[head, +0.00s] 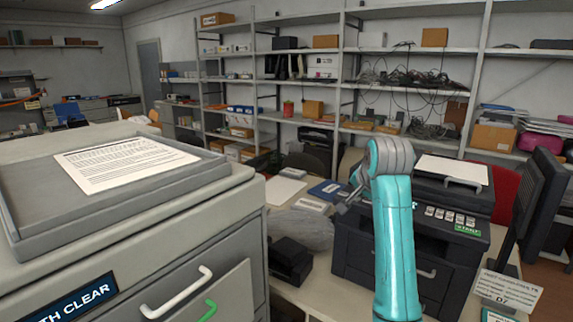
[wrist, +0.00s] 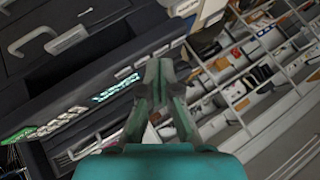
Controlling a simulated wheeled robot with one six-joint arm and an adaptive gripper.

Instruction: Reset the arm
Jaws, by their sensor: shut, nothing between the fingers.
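My teal arm (head: 396,245) rises in front of the black printer (head: 350,240) in the head view. My gripper (head: 350,194) points left, beside the printer's upper left side. In the wrist view my gripper (wrist: 160,68) has its fingertips together with nothing between them. The printer (wrist: 60,85) fills the left of the wrist view, tilted. I see no toner cartridge that I can name for certain; a small black object (head: 290,258) lies on the table left of the printer.
A large grey cabinet (head: 215,235) with a tray and paper on top stands at the left front. The table (head: 320,290) bears the printer, a clear bag (head: 302,230) and a blue box (head: 328,190). A monitor (head: 540,200) stands at the right. Shelves line the back wall.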

